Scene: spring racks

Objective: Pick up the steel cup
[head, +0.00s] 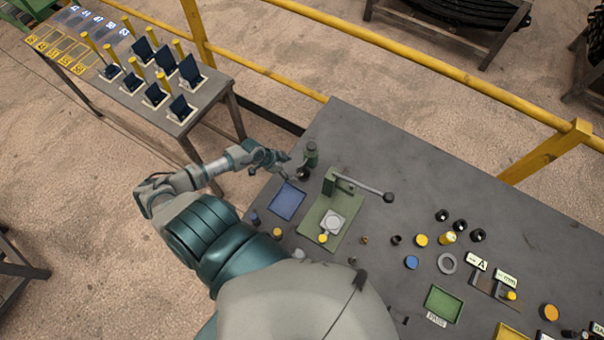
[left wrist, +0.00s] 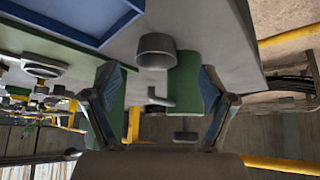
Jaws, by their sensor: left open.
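The steel cup (left wrist: 155,50) appears as a short grey cylinder on the grey table in the left wrist view, ahead of my left gripper. In the head view it is a small dark round shape (head: 303,174) near the table's left edge. My left gripper (head: 284,160) is open and empty at that edge, just left of the cup and apart from it. In the left wrist view its two fingers (left wrist: 163,98) are spread wide, with the cup seen between and beyond them. My right gripper is not in view.
A green flask (head: 311,155) stands close behind the cup; it also shows in the left wrist view (left wrist: 184,78). A blue tray (head: 287,201) lies nearer me. A green press with a long lever (head: 362,187) stands to the right. Yellow rails run behind the table.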

